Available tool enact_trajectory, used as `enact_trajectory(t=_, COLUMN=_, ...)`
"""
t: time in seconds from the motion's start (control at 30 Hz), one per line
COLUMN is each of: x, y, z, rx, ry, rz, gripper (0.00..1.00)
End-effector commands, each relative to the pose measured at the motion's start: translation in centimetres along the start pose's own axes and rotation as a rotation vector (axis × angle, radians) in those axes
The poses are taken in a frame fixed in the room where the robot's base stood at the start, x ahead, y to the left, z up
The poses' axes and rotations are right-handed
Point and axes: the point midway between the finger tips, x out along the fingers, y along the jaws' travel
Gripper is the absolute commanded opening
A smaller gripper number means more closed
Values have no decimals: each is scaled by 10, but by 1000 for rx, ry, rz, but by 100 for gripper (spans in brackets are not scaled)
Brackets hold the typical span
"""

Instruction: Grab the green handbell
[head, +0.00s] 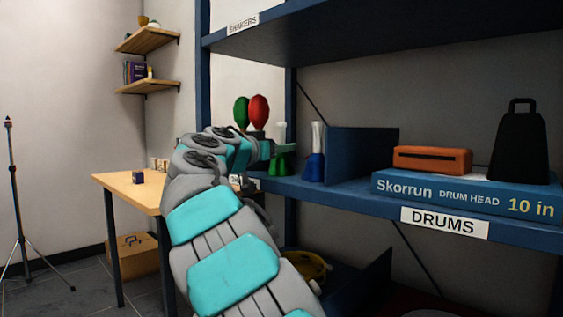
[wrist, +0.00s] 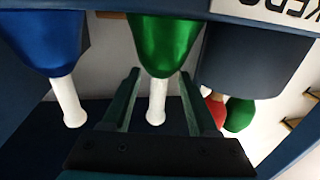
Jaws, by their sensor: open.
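The green handbell (head: 282,163) stands mouth down on the middle shelf with its white handle up, partly hidden behind my arm in the head view. In the wrist view, which is turned over, its green body (wrist: 165,38) is at the top middle with the white handle below. My gripper (wrist: 160,76) is open, one finger on each side of the handle, just by the bell body. I see a gap between each finger and the handle. In the head view the gripper (head: 268,149) is at the handbell, its fingers mostly hidden.
A blue handbell (head: 315,166) with a white handle stands close to the right, beside a blue divider (head: 360,155). Red (head: 260,111) and green (head: 241,112) maracas stand to the left. An orange block (head: 432,159) and a black cowbell (head: 518,145) rest on a blue box (head: 465,195).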

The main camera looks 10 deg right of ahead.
Motion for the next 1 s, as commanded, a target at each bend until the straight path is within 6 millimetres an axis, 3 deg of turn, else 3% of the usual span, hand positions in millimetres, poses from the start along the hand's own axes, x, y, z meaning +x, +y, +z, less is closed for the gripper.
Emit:
enact_trajectory(t=0.2, x=32, y=0, z=0, rx=-3, ry=-4, rz=-1, gripper=60)
enact_trajectory(t=0.5, x=38, y=0, z=-1, rx=-3, ry=-1, rz=-2, gripper=60)
enact_trajectory(t=1.0, x=38, y=0, z=-1, rx=-3, ry=-1, rz=-1, gripper=4)
